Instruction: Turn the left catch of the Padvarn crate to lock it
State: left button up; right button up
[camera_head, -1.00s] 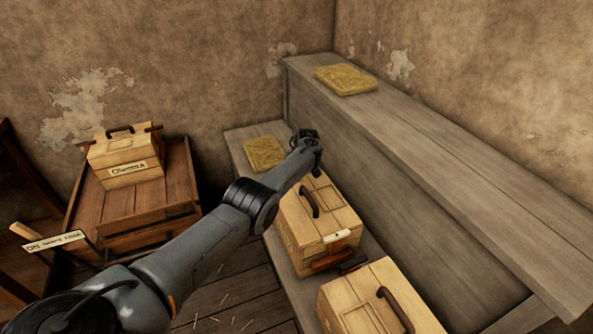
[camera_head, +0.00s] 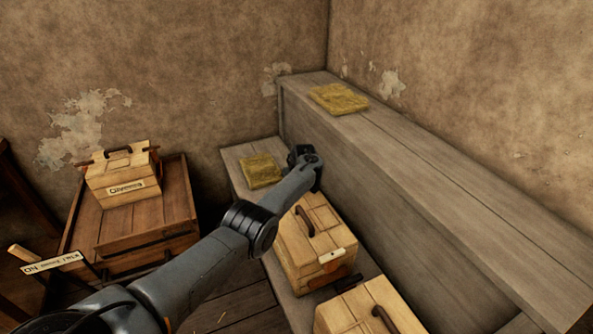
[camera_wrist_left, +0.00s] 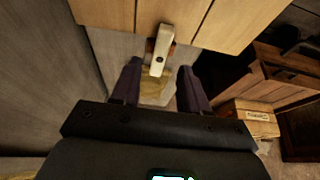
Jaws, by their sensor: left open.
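A pale wooden crate (camera_head: 325,243) with a dark curved handle stands on the bench in the head view. I cannot read a name on it. A cream catch (camera_head: 331,255) shows on its near end. My left gripper (camera_head: 306,158) is at its far end, with the fingertips hidden there. In the left wrist view, my left gripper (camera_wrist_left: 158,82) is open. Another cream catch (camera_wrist_left: 160,48) hangs from the crate's planked face (camera_wrist_left: 190,18). Its lower end appears between the fingertips; I cannot tell whether they touch it. My right gripper is not in view.
Another pale crate (camera_head: 362,312) stands close in front on the bench. A yellow folded cloth (camera_head: 260,170) lies beyond my gripper. A raised grey ledge (camera_head: 400,150) runs along the right. A labelled crate (camera_head: 122,172) sits on a brown wooden stand (camera_head: 145,215) at left.

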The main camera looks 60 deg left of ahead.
pick_arm(q)
jog(key=p+v, duration=0.4)
jog(key=v, duration=0.3)
jog(key=shift+r, duration=0.2)
